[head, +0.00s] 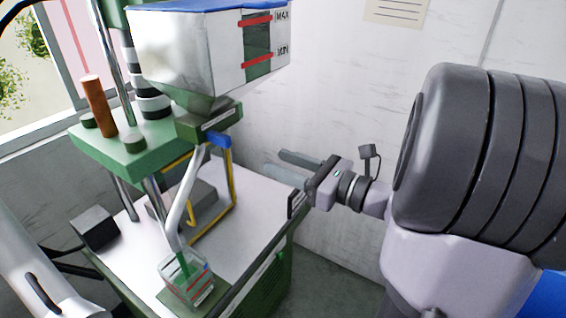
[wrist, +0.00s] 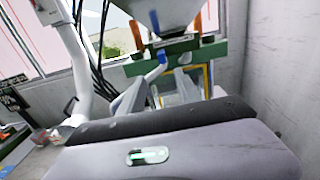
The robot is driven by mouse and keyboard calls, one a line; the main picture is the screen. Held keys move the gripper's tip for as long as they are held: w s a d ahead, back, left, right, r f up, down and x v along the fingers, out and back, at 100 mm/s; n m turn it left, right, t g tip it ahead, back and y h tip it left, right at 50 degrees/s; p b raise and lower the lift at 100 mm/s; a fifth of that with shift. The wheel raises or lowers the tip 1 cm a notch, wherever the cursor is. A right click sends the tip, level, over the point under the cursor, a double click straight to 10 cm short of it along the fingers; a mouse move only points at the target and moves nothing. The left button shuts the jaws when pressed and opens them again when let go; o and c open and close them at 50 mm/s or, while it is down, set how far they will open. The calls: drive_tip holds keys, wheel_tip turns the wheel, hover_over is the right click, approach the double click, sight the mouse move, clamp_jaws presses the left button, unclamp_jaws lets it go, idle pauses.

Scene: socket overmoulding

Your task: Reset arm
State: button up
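My gripper (head: 282,164) is held out in the air at the right side of the moulding machine, in front of the white wall. Its two grey fingers point left in the head view and stand apart with nothing between them. In the wrist view the fingers (wrist: 158,92) also show a gap, beyond the dark edge of the gripper body. The green moulding machine (head: 135,150) carries a metal hopper (head: 175,55) with red MAX and MIN marks on its window. The hopper also shows at the top of the wrist view (wrist: 160,12).
The machine's light table top (head: 140,285) has a clear box (head: 190,280) with red lines at its front corner. A yellow frame (head: 232,185) and a dark block (head: 95,228) stand on it. A window is at the left. Space between the table and wall looks free.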

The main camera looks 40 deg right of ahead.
drive_tip(key=s+a+f+n+g+y+b, duration=0.15)
drive_tip(key=a+n+g, duration=0.25)
drive_tip(key=a, duration=0.4)
drive_tip(key=s+a+f+n+g+y, duration=0.1)
drive_tip(key=a+f+n+g+y, duration=0.15)
drive_tip(key=a+n, duration=0.35)
drive_tip(key=s+a+f+n+g+h+b, duration=0.2)
drive_tip(key=s+a+f+n+h, duration=0.2)
drive_tip(key=n, duration=0.5)
drive_tip(key=s+a+f+n+g+h+b, duration=0.1)
drive_tip(key=s+a+f+n+g+h, duration=0.1)
drive_tip(key=s+a+f+n+h, duration=0.2)
drive_tip(key=s+n, duration=0.3)
drive_tip(key=n, duration=0.1)
drive_tip(key=shift+n+g+b, duration=0.35)
drive_tip(key=shift+n+b, duration=0.05)
